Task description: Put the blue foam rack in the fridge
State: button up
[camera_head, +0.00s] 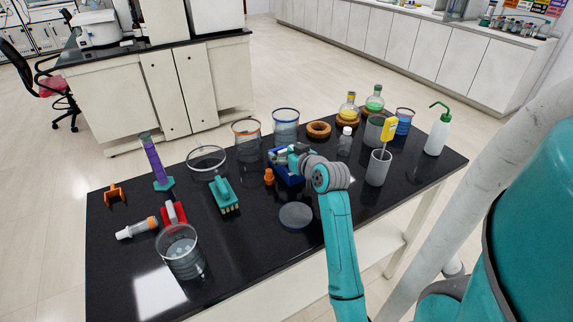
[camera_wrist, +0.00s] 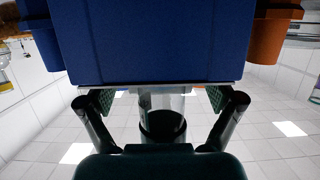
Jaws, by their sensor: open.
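The blue foam rack (camera_head: 291,179) stands on the black bench near its middle, partly hidden by my gripper in the head view. It fills the upper middle of the wrist view (camera_wrist: 165,40). My gripper (camera_head: 287,158) is right at the rack, and its wrist comes in from the right. In the wrist view my open gripper (camera_wrist: 158,98) has its two fingers spread at the near edge of the rack. I cannot tell whether the fingers touch it. A fridge is not recognisable in either view.
A grey cup (camera_head: 378,168) and wash bottle (camera_head: 438,132) stand to the right. Another beaker (camera_head: 181,253) stands front left.

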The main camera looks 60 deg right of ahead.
jog(key=c, duration=1.3)
jog(key=shift+r, duration=0.1)
jog(key=shift+c, duration=0.2)
